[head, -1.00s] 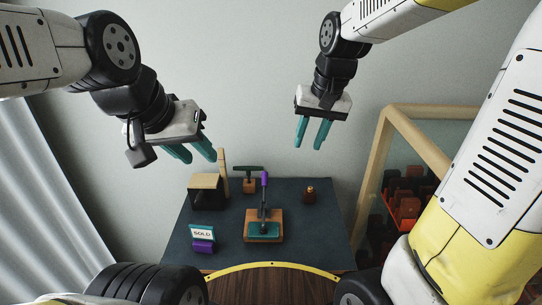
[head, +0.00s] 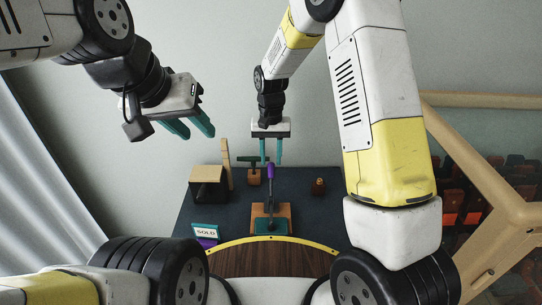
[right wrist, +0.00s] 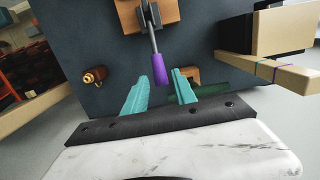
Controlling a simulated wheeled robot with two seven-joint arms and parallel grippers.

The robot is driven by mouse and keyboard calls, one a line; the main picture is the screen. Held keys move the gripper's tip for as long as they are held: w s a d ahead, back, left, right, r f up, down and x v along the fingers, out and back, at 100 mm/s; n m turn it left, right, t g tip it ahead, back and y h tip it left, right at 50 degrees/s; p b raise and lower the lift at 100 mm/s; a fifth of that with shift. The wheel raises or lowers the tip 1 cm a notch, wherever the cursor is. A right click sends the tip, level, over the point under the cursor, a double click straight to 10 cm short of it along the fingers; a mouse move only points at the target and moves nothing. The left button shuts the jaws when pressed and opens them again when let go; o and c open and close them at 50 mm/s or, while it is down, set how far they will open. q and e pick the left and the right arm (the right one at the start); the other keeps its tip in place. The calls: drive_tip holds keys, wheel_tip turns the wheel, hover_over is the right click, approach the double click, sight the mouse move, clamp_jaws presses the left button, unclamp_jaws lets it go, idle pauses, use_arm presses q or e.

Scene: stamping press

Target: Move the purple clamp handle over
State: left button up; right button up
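The stamping press has a wooden base (head: 285,213) with a teal plate (head: 271,226) and a grey lever ending in a purple clamp handle (head: 271,170). The lever stands roughly upright. My right gripper (head: 270,162) is open, fingers pointing down, above or just behind the handle. In the right wrist view the purple handle (right wrist: 159,70) appears between the two teal fingertips (right wrist: 161,74), with a gap on each side; depth is hard to tell. My left gripper (head: 198,132) is open and empty, up at the left, away from the press.
A green-handled stamp (head: 254,163) stands behind the press. A dark box with a tan lid (head: 206,174) and an upright wooden stick (head: 226,160) are at left, a SOLD sign (head: 205,230) in front.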

sight(271, 167)
drive_tip(key=f, duration=0.3)
drive_tip(key=shift+s+f, duration=0.2)
drive_tip(key=shift+f, duration=0.2)
drive_tip(key=shift+c, duration=0.2)
drive_tip(key=shift+r, duration=0.1)
clamp_jaws()
drive_tip(key=shift+s+r, duration=0.35)
drive_tip(key=shift+r, duration=0.25)
drive_tip(key=shift+s+r, duration=0.3)
drive_tip(key=shift+r, duration=0.3)
drive_tip(key=shift+s+r, duration=0.9)
drive_tip(key=shift+s, duration=0.1)
